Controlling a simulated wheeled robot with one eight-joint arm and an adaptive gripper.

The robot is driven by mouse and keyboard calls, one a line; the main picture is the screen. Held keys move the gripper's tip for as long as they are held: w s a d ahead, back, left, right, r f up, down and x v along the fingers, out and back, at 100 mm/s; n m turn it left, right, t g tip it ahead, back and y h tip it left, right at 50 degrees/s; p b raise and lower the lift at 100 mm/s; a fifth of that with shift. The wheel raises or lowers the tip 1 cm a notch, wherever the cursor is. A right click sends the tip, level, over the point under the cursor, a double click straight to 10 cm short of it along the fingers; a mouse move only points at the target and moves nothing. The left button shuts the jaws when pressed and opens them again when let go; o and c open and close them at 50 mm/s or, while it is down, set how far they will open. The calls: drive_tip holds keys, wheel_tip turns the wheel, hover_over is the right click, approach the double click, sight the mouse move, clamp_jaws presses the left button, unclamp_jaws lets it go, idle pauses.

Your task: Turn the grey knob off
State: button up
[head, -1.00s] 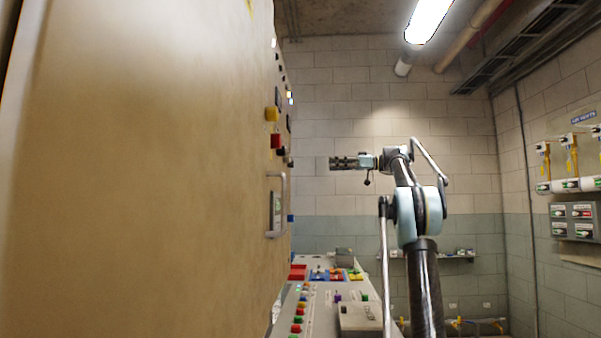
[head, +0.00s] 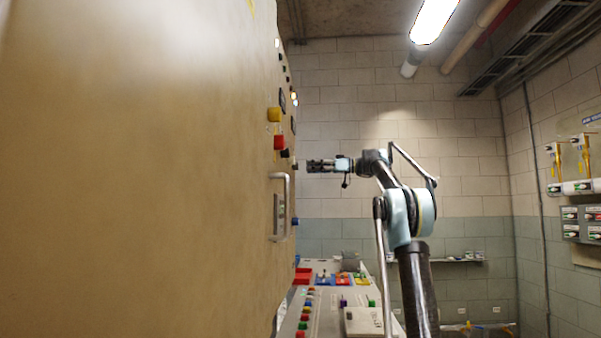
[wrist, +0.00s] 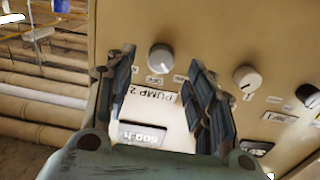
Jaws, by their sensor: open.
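In the wrist view, a pale grey knob (wrist: 160,58) sits on the beige panel (wrist: 200,25) above a "PUMP 2" label. It shows between the fingertips of my gripper (wrist: 163,68), apart from them as far as I can tell. My gripper is open and empty. A second, whiter knob (wrist: 246,77) is to the right, beyond the right finger. In the head view, my gripper (head: 312,166) points left at the cabinet (head: 140,170), close to its front edge. The knob's face is hidden from the head view.
A black knob (wrist: 308,96) is further right on the panel. In the head view, a handle (head: 286,205) juts from the cabinet below my gripper, with red (head: 280,142) and yellow (head: 274,115) parts above. A console (head: 330,300) with several buttons stands below.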

sight(296, 166)
drive_tip(key=shift+a, duration=2.8)
